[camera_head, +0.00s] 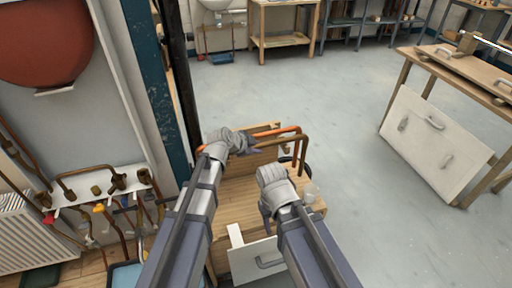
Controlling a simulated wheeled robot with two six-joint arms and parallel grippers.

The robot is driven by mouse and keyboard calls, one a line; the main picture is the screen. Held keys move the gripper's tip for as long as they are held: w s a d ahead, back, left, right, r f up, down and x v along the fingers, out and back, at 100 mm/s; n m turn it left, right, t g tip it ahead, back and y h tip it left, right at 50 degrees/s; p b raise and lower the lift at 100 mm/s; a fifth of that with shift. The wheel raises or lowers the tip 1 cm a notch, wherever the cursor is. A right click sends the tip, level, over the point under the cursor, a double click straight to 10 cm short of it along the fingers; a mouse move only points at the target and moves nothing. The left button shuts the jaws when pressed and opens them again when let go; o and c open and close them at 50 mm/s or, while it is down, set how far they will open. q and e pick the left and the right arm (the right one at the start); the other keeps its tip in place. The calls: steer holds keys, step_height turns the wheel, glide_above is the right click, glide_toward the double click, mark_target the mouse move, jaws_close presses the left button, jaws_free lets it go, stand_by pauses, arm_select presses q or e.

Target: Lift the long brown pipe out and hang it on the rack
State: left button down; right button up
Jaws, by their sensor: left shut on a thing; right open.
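A long brown pipe (304,147) with an orange stretch lies across the wooden box-like stand (245,210) in the middle of the head view. Its right end bends downward. My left gripper (250,144) is shut on the pipe near the stand's far side; the gripper hides part of it. My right gripper (270,190) is open and empty over the stand, nearer and to the right of the left one; its fingertips are mostly hidden by its own body. A white holder (95,198) with brown pipes and fittings is on the left wall; I cannot tell whether it is the rack.
A dark blue post (150,80) rises close to the left of my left gripper. A workbench with a white panel (433,145) stands at right. The grey floor (340,110) between is clear.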

arm_select(q)
steer(key=shift+f, duration=0.35)
stand_by(0.3)
steer(key=c, duration=0.6)
jaws_free()
steer(key=p+v, duration=0.4)
steer(key=v, duration=0.4)
steer(key=shift+p, duration=0.4)
steer(key=shift+f, duration=0.1)
